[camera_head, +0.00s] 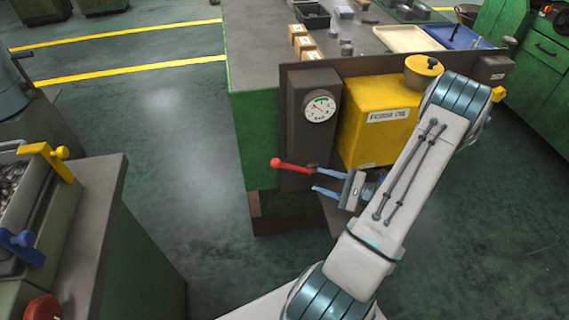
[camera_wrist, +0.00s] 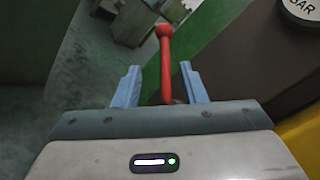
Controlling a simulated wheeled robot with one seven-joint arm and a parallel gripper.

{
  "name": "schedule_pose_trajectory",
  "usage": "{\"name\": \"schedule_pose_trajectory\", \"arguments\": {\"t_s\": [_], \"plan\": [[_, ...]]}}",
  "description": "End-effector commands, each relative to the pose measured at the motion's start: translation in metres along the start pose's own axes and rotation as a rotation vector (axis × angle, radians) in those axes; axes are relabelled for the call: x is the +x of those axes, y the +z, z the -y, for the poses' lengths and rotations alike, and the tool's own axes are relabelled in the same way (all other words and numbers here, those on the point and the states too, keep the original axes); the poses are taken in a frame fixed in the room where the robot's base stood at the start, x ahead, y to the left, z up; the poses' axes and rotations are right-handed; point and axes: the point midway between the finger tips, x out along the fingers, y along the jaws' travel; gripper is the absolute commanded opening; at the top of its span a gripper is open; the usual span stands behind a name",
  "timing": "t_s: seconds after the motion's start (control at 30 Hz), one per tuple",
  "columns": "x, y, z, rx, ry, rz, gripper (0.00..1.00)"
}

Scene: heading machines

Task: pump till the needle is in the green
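The round white gauge (camera_head: 321,106) is on the dark upright panel at the bench end. A green patch shows at its upper part. Its thin needle seems to point up and left, outside the green, but is too small to read surely. The red pump lever (camera_head: 291,166) sticks out left below the gauge, nearly level, with a ball knob at its end. My gripper (camera_head: 315,181) is open just below and right of the lever. In the wrist view the lever (camera_wrist: 166,68) shows between my open fingers (camera_wrist: 160,88), with gaps on both sides. I cannot tell their depth relation.
A yellow tank (camera_head: 375,122) stands right of the gauge, behind my arm. The bench top (camera_head: 262,40) holds small boxes, a cream tray (camera_head: 408,39) and a blue tray (camera_head: 458,37). Another machine (camera_head: 98,200) stands at left. The floor between is clear.

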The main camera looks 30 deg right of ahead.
Motion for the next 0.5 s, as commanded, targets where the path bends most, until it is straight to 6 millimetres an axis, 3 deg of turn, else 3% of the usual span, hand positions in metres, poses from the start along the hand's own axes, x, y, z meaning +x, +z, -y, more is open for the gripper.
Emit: {"name": "schedule_pose_trajectory", "arguments": {"t_s": [0.1, 0.23, 0.5], "plan": [[-0.006, -0.007, 0.000, 0.006, -0.047, -0.021, 0.38], [0.004, -0.009, 0.001, 0.006, -0.055, -0.023, 0.38], [0.057, -0.009, 0.004, 0.007, -0.052, -0.021, 0.38]]}}
